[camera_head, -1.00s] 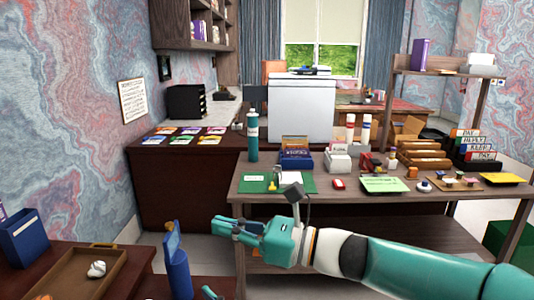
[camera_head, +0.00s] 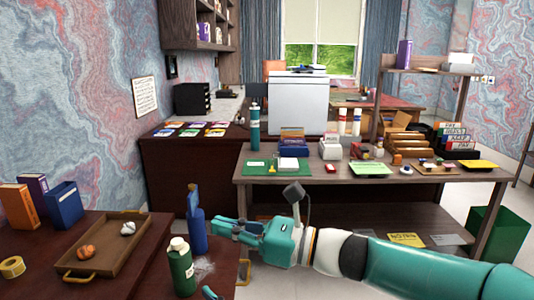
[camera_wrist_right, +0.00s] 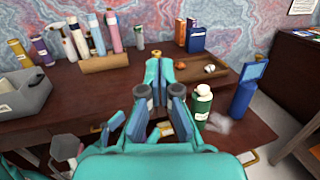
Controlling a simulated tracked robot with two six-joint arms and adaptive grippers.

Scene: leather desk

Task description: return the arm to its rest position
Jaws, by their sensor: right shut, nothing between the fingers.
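My right arm reaches in from the lower right in the head view, teal with black and white bands. Its gripper (camera_head: 222,230) points left, shut and empty, in front of the desk. In the right wrist view the fingers of this gripper (camera_wrist_right: 158,68) point away over the dark wooden table. A small teal tip (camera_head: 210,292) at the bottom edge of the head view seems to be part of my left gripper. The rest of it is hidden, so its opening cannot be told.
A blue bottle (camera_head: 197,232) and a green bottle (camera_head: 181,268) stand close to the right gripper's tip. A wooden tray (camera_head: 142,228) with small items lies on the left table. The desk (camera_head: 340,174) behind holds many things. Floor shows between the tables.

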